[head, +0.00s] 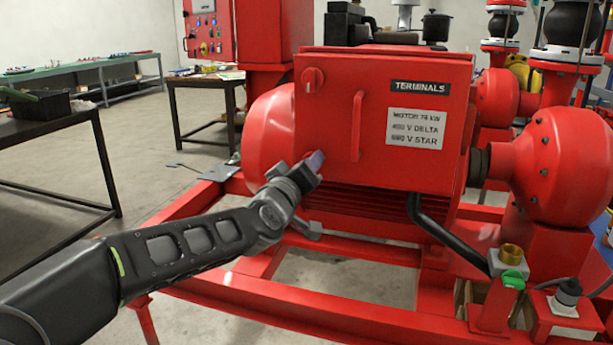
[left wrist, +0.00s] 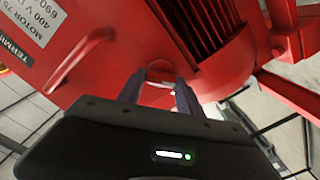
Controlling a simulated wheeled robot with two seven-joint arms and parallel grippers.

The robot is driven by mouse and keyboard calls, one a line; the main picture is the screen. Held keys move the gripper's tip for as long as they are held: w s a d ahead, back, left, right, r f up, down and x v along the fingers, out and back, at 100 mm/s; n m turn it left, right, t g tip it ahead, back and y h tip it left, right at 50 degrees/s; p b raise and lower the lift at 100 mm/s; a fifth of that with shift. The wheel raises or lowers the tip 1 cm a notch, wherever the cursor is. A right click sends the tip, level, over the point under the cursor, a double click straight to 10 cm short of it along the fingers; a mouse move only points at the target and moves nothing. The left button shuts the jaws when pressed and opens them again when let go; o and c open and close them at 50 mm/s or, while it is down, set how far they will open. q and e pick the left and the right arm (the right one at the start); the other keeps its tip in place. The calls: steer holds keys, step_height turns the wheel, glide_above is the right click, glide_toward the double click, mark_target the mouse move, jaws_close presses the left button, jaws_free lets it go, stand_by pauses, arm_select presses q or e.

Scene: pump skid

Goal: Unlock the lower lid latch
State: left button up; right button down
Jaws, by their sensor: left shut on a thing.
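The red terminal box (head: 380,150) has a closed lid marked TERMINALS, with a vertical handle (head: 357,127) in its middle. The upper lid latch (head: 313,80) is a red knob at the lid's upper left. My left gripper (head: 311,163) is at the lid's lower left corner and covers the lower latch there in the head view. In the left wrist view my left gripper (left wrist: 160,80) has its two fingers shut on the red lower lid latch (left wrist: 160,66). Most of the latch is hidden, so its turn angle cannot be told. My right gripper is not in view.
The red motor (head: 268,130) sits behind the box on a red skid frame (head: 290,312). A black cable (head: 430,222) bends down from under the box. A pump casing (head: 563,160) stands at right. A dark table (head: 55,125) is at left, with open floor beyond.

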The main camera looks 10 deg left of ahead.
arm_select(q)
steer(key=shift+a+f+n+b, duration=0.1)
steer(key=shift+n+b, duration=1.15)
steer(key=shift+n, duration=1.3)
steer(key=shift+f+n+b, duration=0.1)
steer(key=shift+n+b, duration=1.1)
steer(key=shift+n, duration=1.35)
steer(key=o, duration=1.4)
steer(key=s, duration=0.7)
steer(key=shift+s+a, duration=0.2)
steer(key=shift+s, duration=0.2)
